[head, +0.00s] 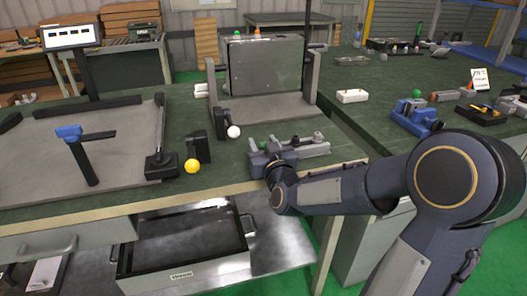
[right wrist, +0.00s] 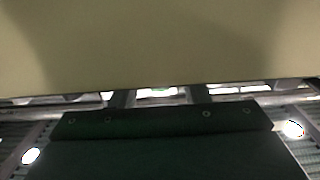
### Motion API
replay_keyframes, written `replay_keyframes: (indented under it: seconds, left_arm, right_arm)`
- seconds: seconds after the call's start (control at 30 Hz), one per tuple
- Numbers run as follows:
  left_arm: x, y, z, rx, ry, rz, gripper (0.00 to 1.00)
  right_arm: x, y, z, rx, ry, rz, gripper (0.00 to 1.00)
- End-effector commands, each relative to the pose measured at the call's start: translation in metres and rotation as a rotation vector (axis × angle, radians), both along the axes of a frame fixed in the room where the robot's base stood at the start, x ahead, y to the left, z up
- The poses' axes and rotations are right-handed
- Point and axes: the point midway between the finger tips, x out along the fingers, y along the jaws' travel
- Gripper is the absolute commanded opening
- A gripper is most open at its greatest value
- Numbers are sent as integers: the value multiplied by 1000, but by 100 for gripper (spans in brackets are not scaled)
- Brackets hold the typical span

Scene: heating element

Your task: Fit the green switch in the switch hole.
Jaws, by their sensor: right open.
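My right arm comes in from the right, and its gripper (head: 272,160) is low at the front edge of the green-topped bench. It is open; its fingertips are hard to separate from the grey fixture (head: 312,149) beside it. Small green parts show around the fixture and gripper; I cannot tell whether one is the green switch. The switch hole is not clear in either view. My left gripper is not in view.
A yellow ball knob (head: 192,166) and a white ball knob (head: 233,132) stand left of the gripper. A large grey box (head: 265,68) stands behind. An open drawer (head: 185,240) juts out below the bench. A blue vise (head: 415,118) is on the right bench.

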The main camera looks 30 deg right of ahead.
Motion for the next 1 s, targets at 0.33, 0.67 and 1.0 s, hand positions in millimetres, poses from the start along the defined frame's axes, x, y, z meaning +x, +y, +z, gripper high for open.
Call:
replay_keyframes:
  seconds: [0.33, 0.67, 1.0]
  left_arm:
    - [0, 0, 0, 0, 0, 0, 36]
    - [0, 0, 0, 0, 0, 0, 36]
    - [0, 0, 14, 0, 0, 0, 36]
  right_arm:
    - [0, 0, 0, 0, 1, 0, 4]
    - [0, 0, 1, 1, 0, 0, 0]
    - [2, 2, 40, 1, -3, 1, 0]
